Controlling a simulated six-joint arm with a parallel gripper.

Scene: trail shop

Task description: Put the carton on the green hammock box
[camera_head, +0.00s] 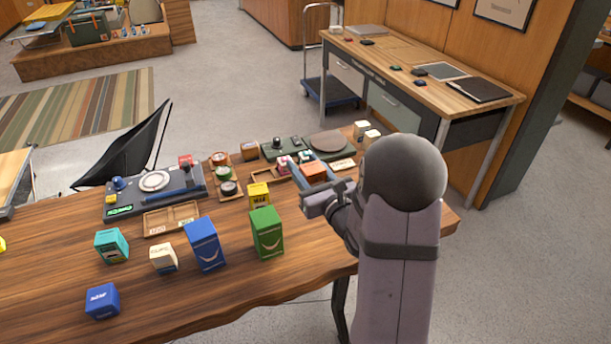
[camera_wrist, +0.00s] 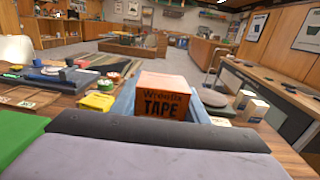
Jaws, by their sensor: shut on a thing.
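My gripper (camera_head: 312,182) is shut on an orange-brown carton (camera_head: 316,171), held over the right part of the wooden table. In the wrist view the carton (camera_wrist: 163,97) sits between the two blue-grey fingers and reads "TAPE" on its near face. The green hammock box (camera_head: 266,232) stands upright on the table, to the left of and nearer than the carton in the head view. A green surface (camera_wrist: 22,135) at the wrist view's left edge appears to be this box, close by. The carton is apart from the green box.
A blue box (camera_head: 205,246) stands just left of the green box, with a cream carton (camera_head: 163,258) and a teal box (camera_head: 111,246) further left. A yellow box (camera_head: 259,195) is behind the green box. A shallow wooden tray (camera_head: 172,219) lies behind the blue box.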

